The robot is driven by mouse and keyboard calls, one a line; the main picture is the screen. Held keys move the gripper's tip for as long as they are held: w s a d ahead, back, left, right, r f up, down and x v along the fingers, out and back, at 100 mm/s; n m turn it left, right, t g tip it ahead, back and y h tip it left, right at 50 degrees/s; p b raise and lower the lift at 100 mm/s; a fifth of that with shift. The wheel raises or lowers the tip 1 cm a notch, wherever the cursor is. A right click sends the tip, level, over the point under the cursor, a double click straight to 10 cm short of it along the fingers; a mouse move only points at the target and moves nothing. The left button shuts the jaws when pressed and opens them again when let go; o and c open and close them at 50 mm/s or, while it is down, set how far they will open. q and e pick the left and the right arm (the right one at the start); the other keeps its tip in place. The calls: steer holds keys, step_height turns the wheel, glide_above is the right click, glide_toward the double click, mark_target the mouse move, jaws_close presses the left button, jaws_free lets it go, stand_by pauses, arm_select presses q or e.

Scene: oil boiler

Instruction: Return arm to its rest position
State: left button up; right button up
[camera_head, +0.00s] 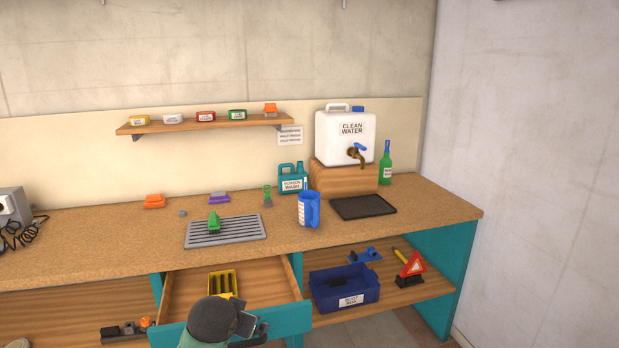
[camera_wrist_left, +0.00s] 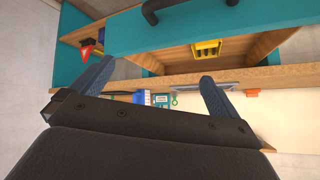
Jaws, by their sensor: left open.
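My left gripper (camera_head: 254,326) is at the bottom middle of the head view, in front of the pulled-out drawer (camera_head: 290,278). In the left wrist view its two blue-grey fingers (camera_wrist_left: 156,80) are spread wide with nothing between them. The drawer's teal front and dark handle (camera_wrist_left: 190,6) show past the fingers, apart from them in that picture. A yellow compartment tray (camera_head: 222,282) lies in the drawer, partly hidden by my arm in the head view. My right gripper is in neither view.
A green brush (camera_head: 213,222) lies on a grey grate (camera_head: 250,231). A blue bin (camera_head: 344,287) sits on the lower shelf.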

arm_select(q)
steer(key=s+f+g, duration=0.2)
steer(key=s+f, duration=0.5)
steer(key=s, duration=0.5)
steer(key=s+d+f+n+g, duration=0.1)
steer(key=s+f+g, duration=0.1)
steer(key=s+f, duration=0.6)
steer(key=s+d+f+g+h, duration=0.1)
steer(key=s+f+g, duration=0.2)
steer(key=s+f, duration=0.5)
steer(key=s+p, duration=0.1)
steer(key=s, duration=0.8)
steer(key=shift+s+d+f+n, duration=0.2)
steer(key=shift+s+d+n, duration=0.05)
steer(key=shift+s+n, duration=0.1)
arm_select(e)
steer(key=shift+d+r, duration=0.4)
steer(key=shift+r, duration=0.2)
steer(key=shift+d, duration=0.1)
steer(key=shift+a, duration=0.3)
